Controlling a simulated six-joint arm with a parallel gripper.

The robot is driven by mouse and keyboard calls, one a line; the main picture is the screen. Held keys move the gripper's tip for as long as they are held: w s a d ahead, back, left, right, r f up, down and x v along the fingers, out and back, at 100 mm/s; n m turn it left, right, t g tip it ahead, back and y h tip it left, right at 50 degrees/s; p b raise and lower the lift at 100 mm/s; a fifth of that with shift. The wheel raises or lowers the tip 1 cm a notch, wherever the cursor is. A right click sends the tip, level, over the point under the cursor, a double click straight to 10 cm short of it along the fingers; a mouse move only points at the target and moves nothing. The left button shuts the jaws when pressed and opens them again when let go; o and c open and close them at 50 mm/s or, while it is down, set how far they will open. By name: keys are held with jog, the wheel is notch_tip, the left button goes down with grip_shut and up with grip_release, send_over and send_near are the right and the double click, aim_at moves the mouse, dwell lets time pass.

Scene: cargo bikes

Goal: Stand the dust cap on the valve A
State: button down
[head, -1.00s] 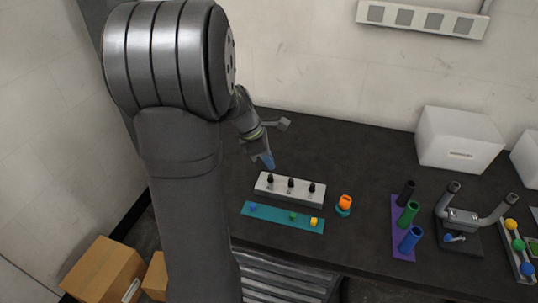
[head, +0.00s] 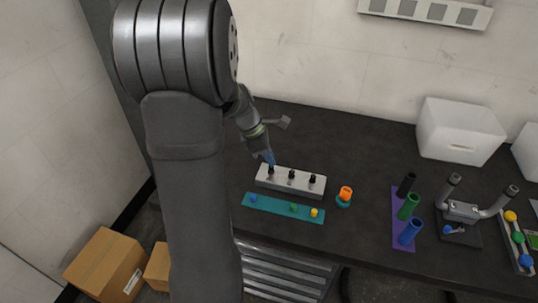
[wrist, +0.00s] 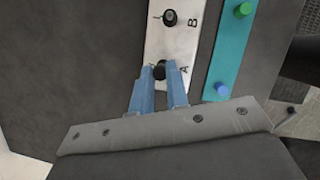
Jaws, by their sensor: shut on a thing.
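A pale block (head: 318,189) carries several black-topped valves in a row. Two stand clear of my gripper, and the nearer of these shows beside letter B (wrist: 169,17) in the wrist view. My gripper (head: 270,163) points down at the left end of the block. In the wrist view its blue fingers (wrist: 160,72) are shut on a small black piece beside letter A, which I take as the dust cap (wrist: 159,70). The fingers hide most of it and valve A, so I cannot tell cap from valve or whether the cap is seated.
A teal strip (head: 272,205) with blue, green and yellow pieces lies in front of the block. An orange piece (head: 346,192) sits on a teal base to the right. A purple board (head: 397,234) with upright tubes, a handlebar stand (head: 462,213) and a white box (head: 458,132) stand farther right.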

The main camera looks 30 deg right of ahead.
jog(key=shift+f, duration=0.9)
dwell(0.4)
dwell(0.4)
jog(key=c, duration=1.3)
grip_release()
jog(key=v, duration=1.7)
jog(key=shift+r, duration=0.2)
jog(key=x, duration=1.7)
jog(key=shift+f, duration=0.25)
